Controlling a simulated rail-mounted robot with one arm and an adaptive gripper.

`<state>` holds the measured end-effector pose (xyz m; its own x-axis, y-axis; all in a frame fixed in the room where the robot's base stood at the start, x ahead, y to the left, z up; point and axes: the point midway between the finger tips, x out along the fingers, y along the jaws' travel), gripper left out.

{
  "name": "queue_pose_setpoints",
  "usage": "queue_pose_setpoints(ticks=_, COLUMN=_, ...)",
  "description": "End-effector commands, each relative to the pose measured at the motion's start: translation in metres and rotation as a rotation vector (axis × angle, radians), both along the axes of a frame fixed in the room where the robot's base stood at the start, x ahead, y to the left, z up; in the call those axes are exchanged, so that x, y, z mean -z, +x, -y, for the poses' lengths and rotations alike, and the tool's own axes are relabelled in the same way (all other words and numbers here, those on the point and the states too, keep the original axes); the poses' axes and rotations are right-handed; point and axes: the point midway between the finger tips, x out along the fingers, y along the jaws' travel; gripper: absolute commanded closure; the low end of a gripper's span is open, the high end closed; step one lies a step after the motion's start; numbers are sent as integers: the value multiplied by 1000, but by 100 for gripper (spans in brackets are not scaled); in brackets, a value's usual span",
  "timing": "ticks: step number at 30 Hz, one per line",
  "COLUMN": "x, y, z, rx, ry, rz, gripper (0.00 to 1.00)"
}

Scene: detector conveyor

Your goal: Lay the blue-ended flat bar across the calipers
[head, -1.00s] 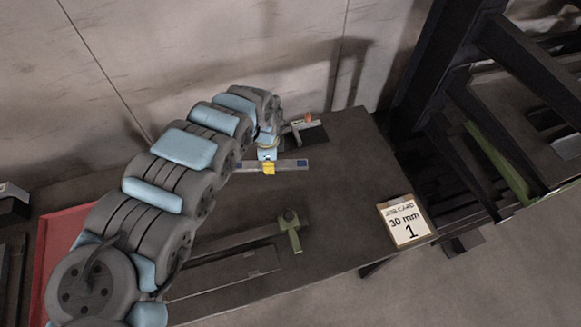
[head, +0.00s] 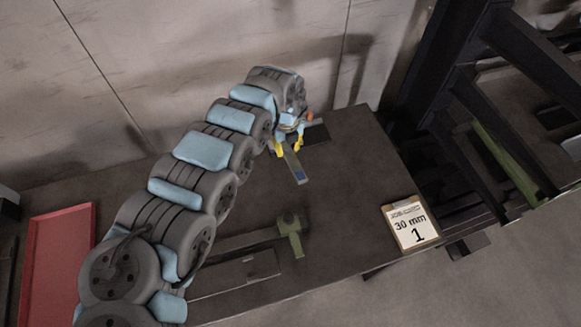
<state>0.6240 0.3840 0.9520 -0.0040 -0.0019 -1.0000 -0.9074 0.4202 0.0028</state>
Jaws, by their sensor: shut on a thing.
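My gripper (head: 288,147), with yellow fingers, is shut on the flat bar (head: 292,161) above the far part of the dark table. The bar slants down and to the right in the picture, and its blue end (head: 300,179) points toward the near side. The bar's other end is hidden behind my gripper. What look like the calipers, with an orange part (head: 309,116), lie at the dark mat just beyond and right of my gripper, mostly hidden by it. I cannot tell whether the bar touches them.
The dark mat (head: 318,134) is at the table's far side. A green tool (head: 291,232) and a long grey block (head: 235,274) lie nearer. A clipboard card (head: 411,226) marked 30 mm is at the right edge. A red tray (head: 55,262) is at left. The table's middle right is clear.

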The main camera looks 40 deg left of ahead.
Motion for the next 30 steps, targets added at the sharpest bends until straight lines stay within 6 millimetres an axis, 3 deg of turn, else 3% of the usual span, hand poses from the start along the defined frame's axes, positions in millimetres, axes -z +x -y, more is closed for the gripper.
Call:
queue_pose_setpoints(ticks=8, x=2, y=4, z=-1, rx=86, ry=2, rz=4, gripper=100)
queue_pose_setpoints(ticks=21, x=53, y=4, z=0, rx=87, ry=2, rz=5, gripper=100)
queue_pose_setpoints(ticks=30, x=64, y=5, z=-1, rx=87, ry=3, rz=6, gripper=100)
